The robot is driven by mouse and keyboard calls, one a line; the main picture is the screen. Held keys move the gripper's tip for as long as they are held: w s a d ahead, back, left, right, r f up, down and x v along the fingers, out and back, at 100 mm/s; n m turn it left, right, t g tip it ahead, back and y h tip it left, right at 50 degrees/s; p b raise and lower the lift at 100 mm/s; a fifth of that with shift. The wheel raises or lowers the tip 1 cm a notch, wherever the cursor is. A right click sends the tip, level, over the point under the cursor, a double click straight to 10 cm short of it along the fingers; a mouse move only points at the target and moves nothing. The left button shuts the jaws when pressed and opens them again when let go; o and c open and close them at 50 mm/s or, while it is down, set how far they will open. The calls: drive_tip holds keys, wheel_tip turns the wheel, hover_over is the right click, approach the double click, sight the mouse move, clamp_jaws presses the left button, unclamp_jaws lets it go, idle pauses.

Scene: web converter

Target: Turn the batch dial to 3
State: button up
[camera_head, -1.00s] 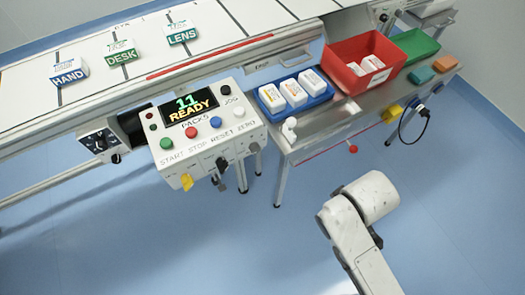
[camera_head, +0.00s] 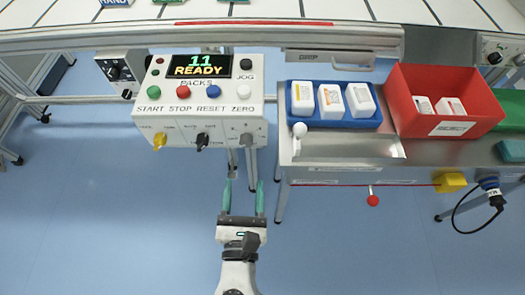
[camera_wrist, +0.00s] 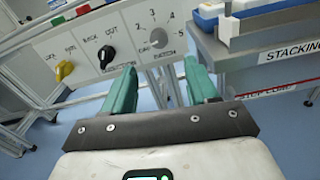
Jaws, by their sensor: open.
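The batch dial (camera_wrist: 158,38) is a grey knob on the front of the white control box, ringed by numbers that include 2, 3, 4 and 5. Its pointer direction is too small to tell. In the head view the dial (camera_head: 246,139) is at the right end of the row of knobs. My gripper (camera_head: 243,187) is open and empty, its green fingers pointing toward the box below the dial. In the wrist view the gripper's fingertips (camera_wrist: 160,72) lie below the dial, one to each side, apart from it.
A black knob (camera_wrist: 106,56) and a yellow knob (camera_wrist: 65,70) sit left of the dial. The box display (camera_head: 202,66) reads 11 READY above coloured buttons. A steel stacking table (camera_head: 345,150) with a blue tray and red bin stands right. Open floor lies in front.

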sight(246, 146)
drive_tip(key=w+b, duration=0.1)
drive_tip(key=w, duration=0.9)
drive_tip(key=shift+w+d, duration=0.15)
drive_tip(key=shift+w, duration=0.2)
drive_tip(key=shift+c, duration=0.3)
drive_tip(key=c, duration=1)
